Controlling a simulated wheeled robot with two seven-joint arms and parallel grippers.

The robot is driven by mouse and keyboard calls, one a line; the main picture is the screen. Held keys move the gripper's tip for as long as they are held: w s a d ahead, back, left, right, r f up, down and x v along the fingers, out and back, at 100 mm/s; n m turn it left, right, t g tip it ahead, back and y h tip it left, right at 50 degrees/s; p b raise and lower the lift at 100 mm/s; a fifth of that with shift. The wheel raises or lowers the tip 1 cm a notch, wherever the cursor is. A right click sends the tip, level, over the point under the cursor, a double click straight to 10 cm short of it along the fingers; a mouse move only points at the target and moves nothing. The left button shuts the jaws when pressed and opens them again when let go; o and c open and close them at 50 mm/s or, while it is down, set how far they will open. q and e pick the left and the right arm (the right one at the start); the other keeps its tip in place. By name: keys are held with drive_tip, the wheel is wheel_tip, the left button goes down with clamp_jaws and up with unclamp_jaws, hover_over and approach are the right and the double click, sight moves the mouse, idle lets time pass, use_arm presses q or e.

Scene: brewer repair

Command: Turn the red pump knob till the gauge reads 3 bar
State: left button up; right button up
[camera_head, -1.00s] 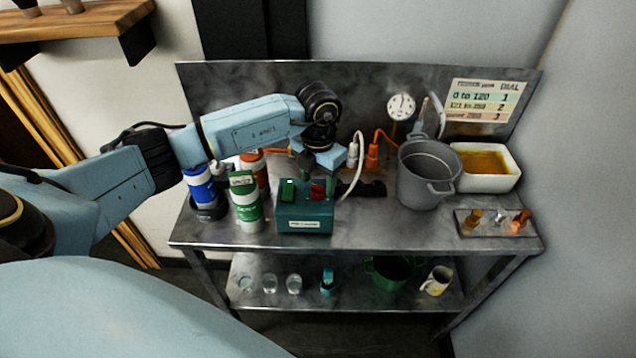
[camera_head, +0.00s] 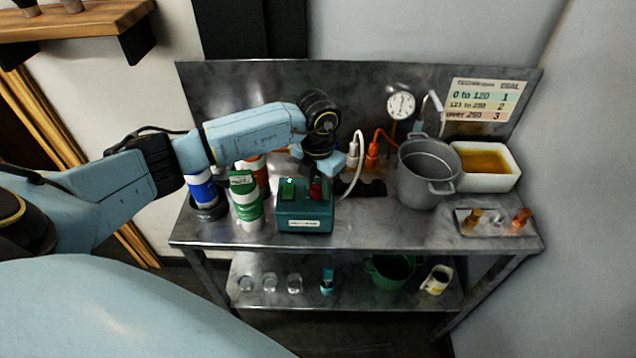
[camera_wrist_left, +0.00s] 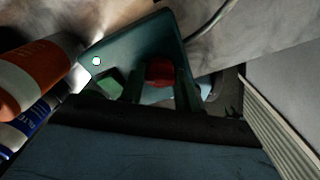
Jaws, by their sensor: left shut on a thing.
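The red pump knob (camera_head: 317,188) sits on top of the teal pump box (camera_head: 304,218), right of a lit green switch (camera_head: 288,188). My left gripper (camera_head: 317,176) reaches down over the box and is shut on the red knob. In the left wrist view the red knob (camera_wrist_left: 160,72) lies between the two fingers, with the green switch (camera_wrist_left: 108,84) beside it. The round white gauge (camera_head: 400,105) is on the back panel; its needle is too small to read. My right gripper is not in view.
A grey pot (camera_head: 428,172) and a white tray of amber liquid (camera_head: 486,167) stand to the right. Green (camera_head: 245,200) and blue (camera_head: 201,188) cans stand left of the box. A white cable and a power strip (camera_head: 360,188) lie behind it.

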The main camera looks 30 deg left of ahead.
sight(318, 185)
use_arm(q)
drive_tip(key=n+p, duration=0.1)
drive_tip(key=n, duration=0.3)
drive_tip(key=shift+n, duration=0.4)
drive_tip(key=o, duration=1)
drive_tip(key=shift+c, duration=0.2)
wheel_tip(318, 185, up, 14)
drive_tip(key=shift+f+b, duration=0.25)
drive_tip(key=shift+b, duration=0.2)
